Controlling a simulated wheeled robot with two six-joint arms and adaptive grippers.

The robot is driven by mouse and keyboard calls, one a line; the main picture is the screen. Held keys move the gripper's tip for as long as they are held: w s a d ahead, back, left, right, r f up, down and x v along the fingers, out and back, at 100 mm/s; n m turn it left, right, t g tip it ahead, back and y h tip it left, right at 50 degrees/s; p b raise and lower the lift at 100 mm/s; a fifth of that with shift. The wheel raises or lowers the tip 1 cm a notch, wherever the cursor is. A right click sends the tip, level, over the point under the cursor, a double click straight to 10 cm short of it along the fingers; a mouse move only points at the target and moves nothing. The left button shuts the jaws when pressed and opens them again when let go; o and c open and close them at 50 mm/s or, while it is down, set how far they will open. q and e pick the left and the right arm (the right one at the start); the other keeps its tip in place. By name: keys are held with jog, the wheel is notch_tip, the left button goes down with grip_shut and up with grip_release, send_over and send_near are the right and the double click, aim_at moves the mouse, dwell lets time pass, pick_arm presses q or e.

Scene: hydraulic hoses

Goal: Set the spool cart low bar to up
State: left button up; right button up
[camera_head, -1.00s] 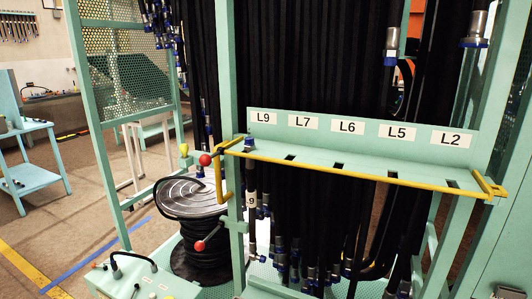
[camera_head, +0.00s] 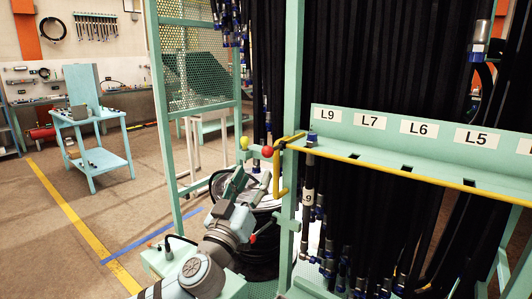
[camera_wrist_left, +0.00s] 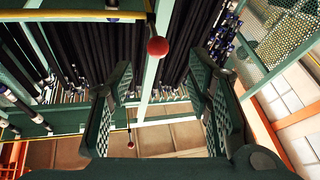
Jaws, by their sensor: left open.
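The spool cart's yellow bar (camera_head: 420,178) runs along the front of the labelled shelf and bends down at its left end. A red knob (camera_head: 267,151) is beside that end. A second red knob (camera_head: 253,238) is lower on the post; I cannot tell which belongs to the low bar. My left gripper (camera_head: 247,181) is just below and left of the upper knob, apart from it in the head view. In the left wrist view, its green fingers (camera_wrist_left: 160,78) are spread. One red knob (camera_wrist_left: 157,46) appears between and beyond them, another (camera_wrist_left: 130,146) farther down. My right gripper is out of view.
The cart's green post (camera_head: 290,190) and hanging black hoses are close on the right. A hose coil (camera_head: 225,188) is partly hidden behind my left arm. A small blue table (camera_head: 90,120) stands far left, with open floor before it.

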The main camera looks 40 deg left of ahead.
aim_at(266, 156)
pick_arm(q)
jog(key=p+x, duration=0.2)
jog(key=x, duration=0.6)
jog(key=shift+w+d+r+p, duration=0.1)
jog(key=shift+w+r+p, duration=0.2)
jog(key=shift+w+a, duration=0.2)
jog(key=shift+w, duration=0.3)
jog(key=shift+c, duration=0.6)
grip_shut()
